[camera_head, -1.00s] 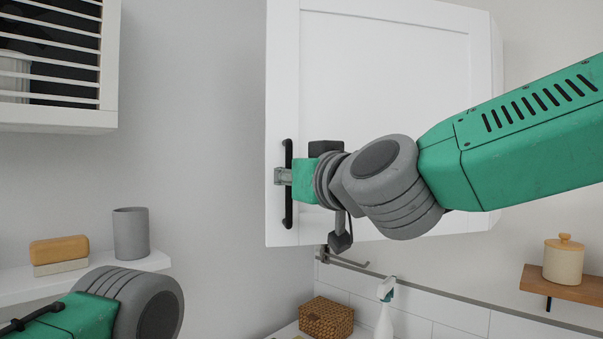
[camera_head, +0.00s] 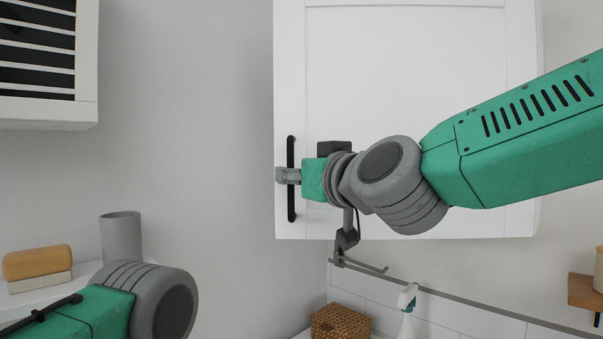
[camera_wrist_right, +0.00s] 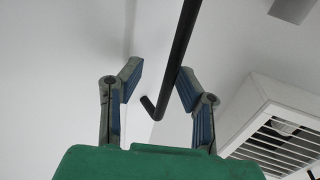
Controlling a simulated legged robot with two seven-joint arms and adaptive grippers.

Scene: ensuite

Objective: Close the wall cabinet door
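The white wall cabinet door (camera_head: 420,80) fills the upper middle of the head view, seen nearly face-on. I cannot tell if a gap remains behind it. Its black vertical bar handle (camera_head: 291,210) is near the door's left edge. My right gripper (camera_head: 282,175) is at the middle of the handle. In the right wrist view the handle (camera_wrist_right: 181,45) passes between the two spread fingers (camera_wrist_right: 158,82), closer to the right finger, with space to the left one. My left gripper is out of view; only part of my left arm shows at lower left.
A slatted white wall unit (camera_head: 45,113) is at upper left. Below it a shelf holds a grey cup (camera_head: 121,237) and a tan block (camera_head: 38,262). A wicker box (camera_head: 340,322) and spray bottle (camera_head: 407,300) stand below the cabinet, near a wall rail (camera_head: 470,303).

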